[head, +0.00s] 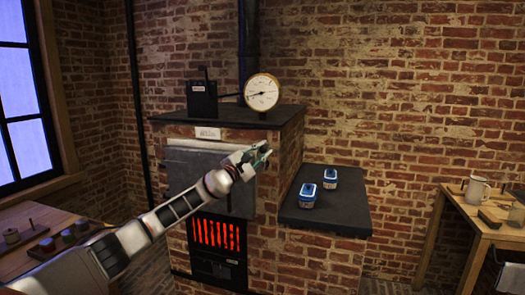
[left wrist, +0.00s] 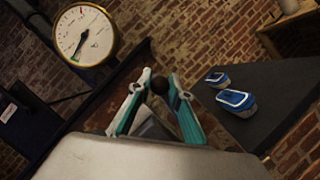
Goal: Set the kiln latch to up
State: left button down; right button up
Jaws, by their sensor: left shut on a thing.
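The brick kiln (head: 282,165) stands in the middle of the head view, with a grey door (head: 195,165) on its front. My left gripper (head: 260,156) is at the upper right edge of this door. My right gripper is in neither view.
A round gauge (head: 261,92) and a dark box with a lever (head: 202,97) stand on the kiln top. Red bars glow in the opening (head: 216,234) below the door. Wooden tables flank the kiln.

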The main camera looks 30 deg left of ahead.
pick_arm(q)
jog(key=shift+a+r, duration=0.15)
jog(key=shift+r, duration=0.25)
jog(key=c, duration=1.8)
grip_release()
jog(key=shift+w+f, duration=0.35)
jog(key=shift+w, duration=0.05)
jog(key=shift+v, duration=6.05)
